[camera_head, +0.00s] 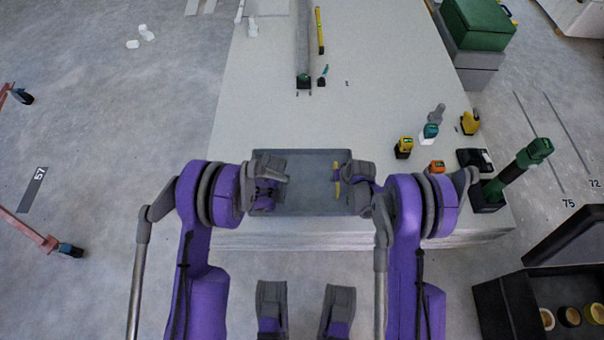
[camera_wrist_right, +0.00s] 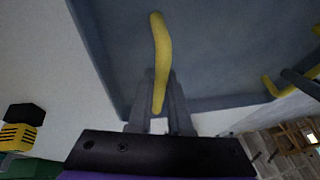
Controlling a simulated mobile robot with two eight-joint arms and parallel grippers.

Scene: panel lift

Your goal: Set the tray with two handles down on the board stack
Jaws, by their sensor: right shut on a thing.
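The grey-blue tray (camera_head: 312,192) is over the near edge of the pale board stack (camera_head: 370,110) in the head view. I cannot tell whether it touches the boards. My right gripper (camera_head: 345,180) is shut on the yellow handle at the tray's right end; that handle (camera_wrist_right: 160,50) runs between the fingers in the right wrist view. My left gripper (camera_head: 280,180) is at the tray's left end and hides the handle there in the head view. The far yellow handle (camera_wrist_right: 276,88) shows in the right wrist view with dark fingers by it, their opening unclear.
Right of the tray on the boards are a yellow-black item (camera_head: 403,148), an orange item (camera_head: 436,167), a teal item (camera_head: 430,131) and a green-handled tool (camera_head: 520,168). A long grey bar (camera_head: 304,45) and yellow level (camera_head: 320,30) lie at the back. The boards' middle is clear.

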